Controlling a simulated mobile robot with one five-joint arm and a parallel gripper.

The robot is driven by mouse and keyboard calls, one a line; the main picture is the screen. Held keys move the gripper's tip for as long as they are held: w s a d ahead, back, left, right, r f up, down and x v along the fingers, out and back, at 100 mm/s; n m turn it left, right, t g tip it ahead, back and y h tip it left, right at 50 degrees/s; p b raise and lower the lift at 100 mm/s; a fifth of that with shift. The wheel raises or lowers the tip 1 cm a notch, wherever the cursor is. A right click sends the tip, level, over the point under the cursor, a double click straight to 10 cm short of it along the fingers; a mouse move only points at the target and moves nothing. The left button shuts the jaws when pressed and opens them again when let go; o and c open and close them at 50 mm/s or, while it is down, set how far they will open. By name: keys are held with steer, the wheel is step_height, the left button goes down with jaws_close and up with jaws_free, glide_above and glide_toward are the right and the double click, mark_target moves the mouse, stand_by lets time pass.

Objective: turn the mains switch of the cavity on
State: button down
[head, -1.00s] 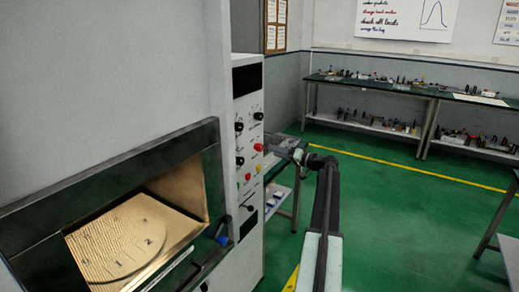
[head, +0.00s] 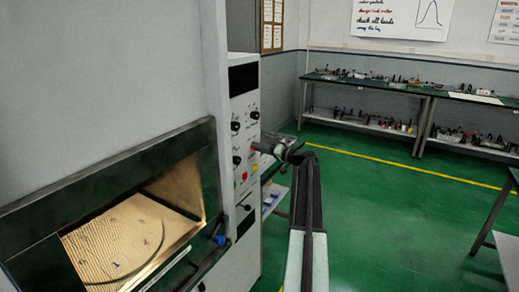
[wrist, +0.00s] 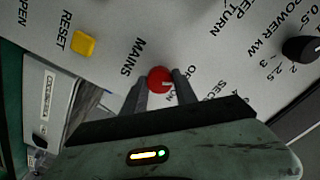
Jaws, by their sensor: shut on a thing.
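The mains switch is a small round red knob (wrist: 160,79) on the pale control panel, beside the printed word MAINS in the wrist view. A white mark shows on its face. My gripper (wrist: 161,84) has one dark finger on each side of it and is shut on it. The lettering by the knob on the other side is partly covered by a finger, so the switch's position is hard to read. In the head view my gripper (head: 262,148) reaches the panel's right side and hides most of the knob.
A yellow RESET button (wrist: 83,45) and a black power knob (wrist: 301,48) flank the switch. Below the gripper are a red button (head: 244,176) and a yellow one (head: 255,167). The open cavity (head: 110,235) is at left.

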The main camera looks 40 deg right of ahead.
steer(key=m, duration=1.1)
steer(key=shift+f+m, duration=0.15)
steer(key=shift+m, duration=0.25)
stand_by(0.6)
steer(key=c, duration=1)
jaws_free()
steer(key=shift+o, duration=0.2)
steer(key=shift+s, duration=0.1)
steer(key=v, duration=0.7)
steer(key=shift+s, duration=0.35)
steer(key=shift+d, duration=0.1)
